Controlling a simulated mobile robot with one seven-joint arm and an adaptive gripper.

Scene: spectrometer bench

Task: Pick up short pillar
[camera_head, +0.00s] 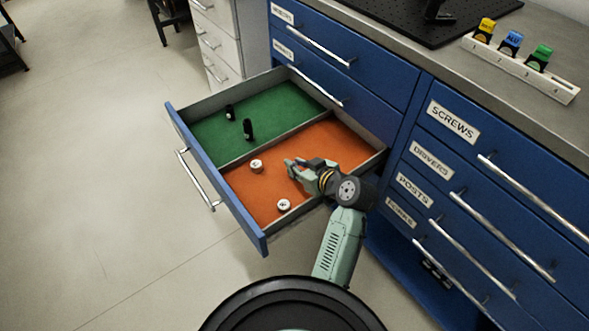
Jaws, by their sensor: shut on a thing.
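My gripper (291,168) is over the right part of the orange compartment (235,180) of the open drawer, its fingers pointing left. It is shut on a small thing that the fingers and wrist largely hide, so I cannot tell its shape. A shorter black pillar (230,112) and a taller black pillar (248,130) are in the green compartment (285,97), apart from my gripper. In the orange compartment, one short, white-topped round piece (256,166) is left of my gripper and another (284,205) is nearer the drawer's lower right corner.
The drawer's blue front (215,180) with its bar handle (197,180) juts into the aisle. A divider (275,143) separates the compartments. Closed labelled drawers (480,215) stand to the right. On the bench are a black board (430,20) and a white rack (520,68) with three coloured pieces.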

